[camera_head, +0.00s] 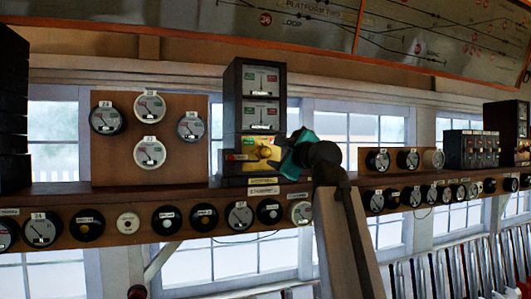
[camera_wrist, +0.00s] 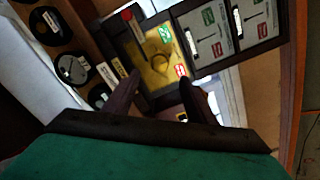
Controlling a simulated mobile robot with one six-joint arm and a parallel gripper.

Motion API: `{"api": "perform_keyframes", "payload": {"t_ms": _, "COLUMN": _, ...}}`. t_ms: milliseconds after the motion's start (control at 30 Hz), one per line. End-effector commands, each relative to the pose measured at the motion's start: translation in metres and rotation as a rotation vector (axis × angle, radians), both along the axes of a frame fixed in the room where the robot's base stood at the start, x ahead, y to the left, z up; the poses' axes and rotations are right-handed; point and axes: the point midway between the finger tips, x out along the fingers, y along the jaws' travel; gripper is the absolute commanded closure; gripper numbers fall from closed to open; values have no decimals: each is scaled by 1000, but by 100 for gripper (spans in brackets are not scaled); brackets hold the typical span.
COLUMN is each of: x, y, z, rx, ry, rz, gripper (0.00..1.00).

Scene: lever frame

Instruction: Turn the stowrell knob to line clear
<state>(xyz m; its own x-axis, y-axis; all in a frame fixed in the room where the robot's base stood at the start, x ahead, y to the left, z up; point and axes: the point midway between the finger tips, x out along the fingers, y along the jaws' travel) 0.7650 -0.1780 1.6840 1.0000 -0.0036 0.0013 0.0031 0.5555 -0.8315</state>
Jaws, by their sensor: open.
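The stowrell instrument is a tall black case (camera_head: 230,105) on the shelf, with two dial faces above a yellow panel (camera_head: 236,167). A round brass knob (camera_head: 264,152) is on that panel; the knob (camera_wrist: 160,62) also shows in the wrist view, between a green label (camera_wrist: 164,31) and a red label (camera_wrist: 181,70). The lettering is too small to read. My gripper (camera_head: 280,157) is just right of the panel in the head view. In the wrist view my gripper (camera_wrist: 160,79) has its two dark fingers apart, pointing at the panel, with the knob showing between and beyond the tips. Contact with the knob is not visible.
A wooden shelf (camera_head: 200,193) runs below the instrument, with round dials along its front. A brown board (camera_head: 110,165) with several gauges stands left. More instruments (camera_head: 470,150) stand right, above a row of levers (camera_head: 450,270). A track diagram (camera_head: 430,40) hangs above.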

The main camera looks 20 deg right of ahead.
Motion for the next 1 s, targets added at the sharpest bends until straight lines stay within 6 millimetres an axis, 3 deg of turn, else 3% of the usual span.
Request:
{"api": "perform_keyframes", "payload": {"t_ms": 700, "x": 100, "y": 0, "z": 3, "rx": 0, "ry": 2, "rz": 1, "gripper": 49}}
{"api": "perform_keyframes", "payload": {"t_ms": 1000, "x": 122, "y": -1, "z": 1, "rx": -1, "ry": 1, "rz": -1, "gripper": 49}}
